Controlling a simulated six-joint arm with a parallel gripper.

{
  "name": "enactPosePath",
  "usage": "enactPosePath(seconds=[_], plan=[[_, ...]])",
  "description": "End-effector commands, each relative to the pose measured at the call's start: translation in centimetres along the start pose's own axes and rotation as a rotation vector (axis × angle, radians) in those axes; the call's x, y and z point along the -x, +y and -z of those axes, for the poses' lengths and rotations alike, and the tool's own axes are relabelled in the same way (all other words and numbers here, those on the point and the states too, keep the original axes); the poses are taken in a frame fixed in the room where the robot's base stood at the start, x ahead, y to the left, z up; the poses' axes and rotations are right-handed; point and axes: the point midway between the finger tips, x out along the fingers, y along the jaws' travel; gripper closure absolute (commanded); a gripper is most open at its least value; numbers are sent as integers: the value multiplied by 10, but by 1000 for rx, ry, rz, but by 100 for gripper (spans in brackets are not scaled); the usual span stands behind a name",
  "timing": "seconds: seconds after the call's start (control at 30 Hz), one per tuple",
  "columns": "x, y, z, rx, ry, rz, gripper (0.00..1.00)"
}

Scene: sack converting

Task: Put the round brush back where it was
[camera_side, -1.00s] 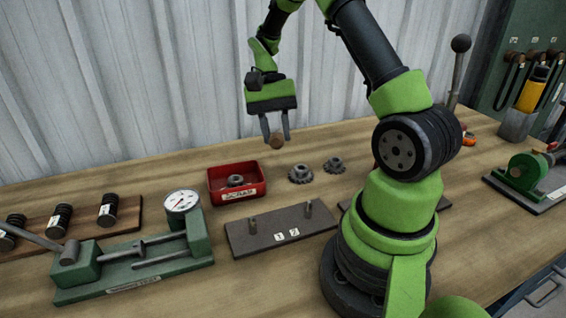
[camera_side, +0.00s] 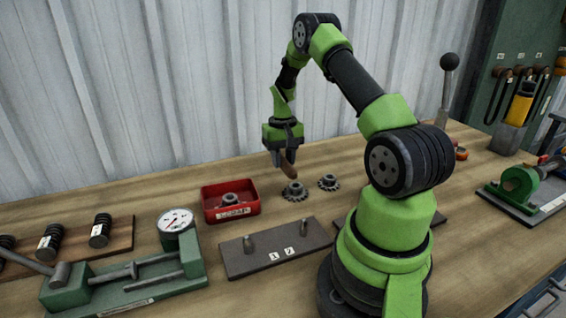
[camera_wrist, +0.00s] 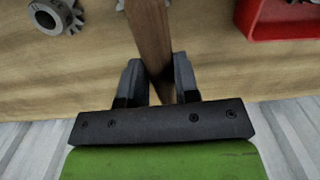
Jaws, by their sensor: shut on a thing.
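My gripper (camera_side: 282,163) is above the far middle of the bench, just behind a gear, shut on a brown wooden piece. I take this piece to be the round brush (camera_side: 290,158); its brown part sticks out between the fingers. In the wrist view the wood (camera_wrist: 149,35) runs from between the fingertips (camera_wrist: 157,78) up past the top edge. No bristles show, so I cannot tell which end is held. At the right, a dark green board (camera_side: 489,50) carries brown-topped hanging tools (camera_side: 499,92) under small labels.
Two gears (camera_side: 294,191) (camera_side: 328,182) and a red scrap tray (camera_side: 230,214) lie near the gripper. A two-peg plate (camera_side: 262,252) and a green gauge fixture (camera_side: 130,275) stand in front. A tall ball-topped lever (camera_side: 447,90) rises at the right.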

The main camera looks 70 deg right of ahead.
Motion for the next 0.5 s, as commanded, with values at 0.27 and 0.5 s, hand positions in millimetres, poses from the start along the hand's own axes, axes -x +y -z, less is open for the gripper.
enactPosePath(seconds=[0.27,0.5], plan=[[-12,0,1,-2,2,1,100],[-17,0,1,-2,0,1,100]])
